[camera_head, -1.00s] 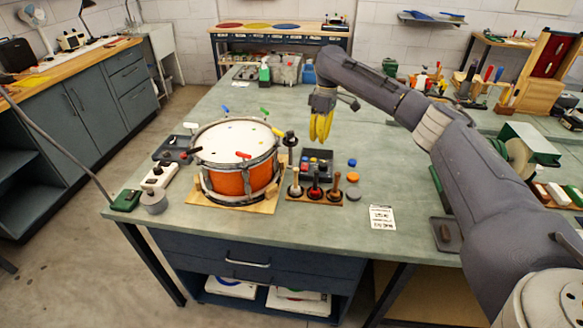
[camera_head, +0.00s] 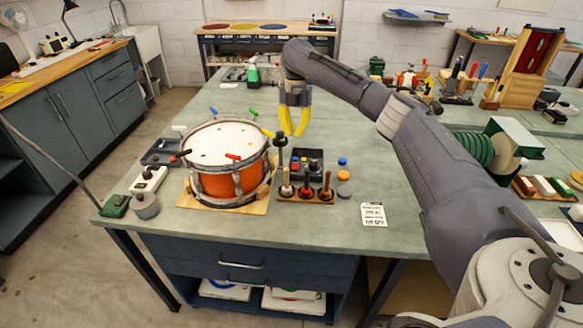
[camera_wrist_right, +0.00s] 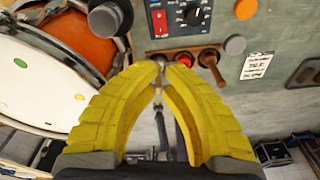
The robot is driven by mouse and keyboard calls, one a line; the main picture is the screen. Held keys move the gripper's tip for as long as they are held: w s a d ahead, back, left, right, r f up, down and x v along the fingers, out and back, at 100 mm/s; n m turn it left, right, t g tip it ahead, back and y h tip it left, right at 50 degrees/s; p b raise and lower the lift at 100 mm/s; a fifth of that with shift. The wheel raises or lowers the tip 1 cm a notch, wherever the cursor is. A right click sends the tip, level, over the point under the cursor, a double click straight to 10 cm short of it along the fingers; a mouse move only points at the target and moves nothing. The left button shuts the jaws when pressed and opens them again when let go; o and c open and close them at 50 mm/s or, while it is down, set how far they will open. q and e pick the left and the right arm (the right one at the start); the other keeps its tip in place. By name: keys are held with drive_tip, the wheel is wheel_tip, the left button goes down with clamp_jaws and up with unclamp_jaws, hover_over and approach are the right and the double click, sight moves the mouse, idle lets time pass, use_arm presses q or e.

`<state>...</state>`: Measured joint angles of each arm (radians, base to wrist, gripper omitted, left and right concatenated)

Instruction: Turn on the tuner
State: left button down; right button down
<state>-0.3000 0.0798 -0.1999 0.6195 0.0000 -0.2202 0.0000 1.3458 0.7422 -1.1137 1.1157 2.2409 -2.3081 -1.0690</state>
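A dark box with a red rocker switch and a dial, which looks like the tuner (camera_head: 314,156), lies on the bench right of the drum. In the right wrist view its panel (camera_wrist_right: 174,24) shows at the top, the red switch (camera_wrist_right: 158,20) left of the black dial (camera_wrist_right: 193,14). My right gripper (camera_head: 293,135) hangs above the bench near the box, its yellow fingers pointing down. My left gripper is out of view.
An orange drum (camera_head: 226,180) with a white head stands left of the box. A dark-topped post (camera_head: 280,141) stands between them. A wooden rack with several handled tools (camera_head: 306,197) lies in front. Small discs (camera_head: 343,176) and a white card (camera_head: 374,214) lie right.

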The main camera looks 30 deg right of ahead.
sight(294, 174)
drive_tip(key=shift+d+n, duration=0.1)
drive_tip(key=shift+n, duration=1.2)
drive_tip(key=shift+f, duration=0.1)
drive_tip(key=f, duration=0.4)
drive_tip(key=s+f, duration=0.1)
drive_tip(key=f, duration=0.4)
drive_tip(key=a+f, duration=0.1)
drive_tip(key=f, duration=0.3)
drive_tip(key=shift+s+f, duration=0.2)
drive_tip(key=shift+f, duration=0.15)
drive_tip(key=shift+a, duration=0.1)
